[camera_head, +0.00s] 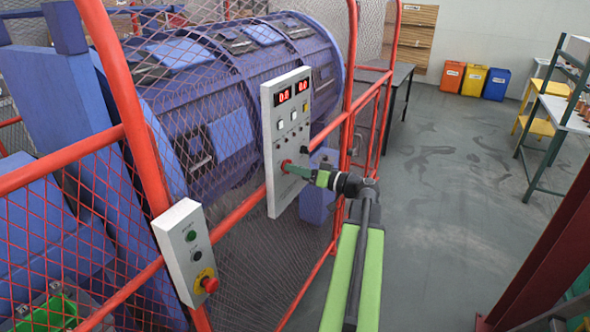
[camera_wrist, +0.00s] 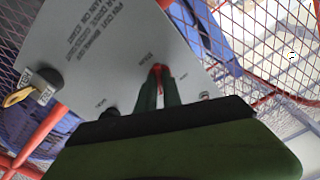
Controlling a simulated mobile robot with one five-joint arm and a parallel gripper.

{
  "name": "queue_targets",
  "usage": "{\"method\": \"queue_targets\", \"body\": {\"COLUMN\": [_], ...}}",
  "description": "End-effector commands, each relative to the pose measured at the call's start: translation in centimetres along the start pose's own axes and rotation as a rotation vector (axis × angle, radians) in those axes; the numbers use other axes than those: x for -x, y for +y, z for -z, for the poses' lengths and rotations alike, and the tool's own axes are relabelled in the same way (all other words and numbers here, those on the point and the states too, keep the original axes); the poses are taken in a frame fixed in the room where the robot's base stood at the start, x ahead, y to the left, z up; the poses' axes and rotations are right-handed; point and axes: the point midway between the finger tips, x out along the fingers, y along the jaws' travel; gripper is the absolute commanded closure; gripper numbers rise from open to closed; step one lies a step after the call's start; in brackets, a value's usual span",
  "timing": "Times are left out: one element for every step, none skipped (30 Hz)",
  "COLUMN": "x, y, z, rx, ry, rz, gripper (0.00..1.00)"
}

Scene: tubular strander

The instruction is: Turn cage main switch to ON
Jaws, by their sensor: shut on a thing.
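A grey control panel (camera_head: 279,122) with two lit red displays is mounted on the red mesh fence. My gripper (camera_head: 297,169) reaches its lower part from the right. The fingers are shut on a small red switch knob (camera_head: 286,165), which also shows between the fingertips in the wrist view (camera_wrist: 158,68). The fingers hide most of the knob, and I cannot read its position. The printed text appears upside down there.
A smaller box (camera_head: 186,252) with a red emergency stop (camera_head: 208,284) hangs on the fence at the lower left. A large blue drum (camera_head: 235,95) lies behind the mesh. Clear grey floor (camera_head: 440,200) lies to the right, before a shelf rack (camera_head: 545,150).

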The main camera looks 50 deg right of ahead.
Motion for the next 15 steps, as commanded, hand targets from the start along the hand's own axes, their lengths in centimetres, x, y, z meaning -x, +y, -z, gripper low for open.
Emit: {"method": "queue_targets", "body": {"x": [0.00, 0.00, -0.01, -0.01, -0.01, -0.01, -0.01, -0.01, -0.01, -0.01, -0.01, -0.02, -0.02, -0.02, -0.02], "y": [0.01, 0.01, 0.01, 0.01, 0.01, 0.01, 0.00, 0.00, 0.00, 0.00, 0.00, 0.00, 0.00, 0.00, 0.00], "z": [0.03, 0.03, 0.03, 0.03, 0.03, 0.03, 0.03, 0.03, 0.03, 0.03, 0.03, 0.03, 0.03, 0.03, 0.03], "rx": [-0.035, -0.058, -0.087, -0.108, -0.129, -0.154, -0.171, -0.188, -0.208, -0.222, -0.234, -0.251, -0.260, -0.270, -0.281], "ry": [0.001, 0.001, 0.001, 0.001, 0.001, 0.001, 0.001, 0.001, 0.001, 0.001, 0.001, 0.001, 0.001, 0.001, 0.001], "rz": [0.000, 0.000, 0.000, 0.000, 0.000, 0.000, 0.000, 0.000, 0.000, 0.000, 0.000, 0.000, 0.000, 0.000, 0.000], "gripper": [1.00, 1.00, 1.00, 1.00, 1.00, 1.00, 1.00, 1.00, 1.00, 1.00, 1.00, 1.00, 1.00, 1.00, 1.00]}}
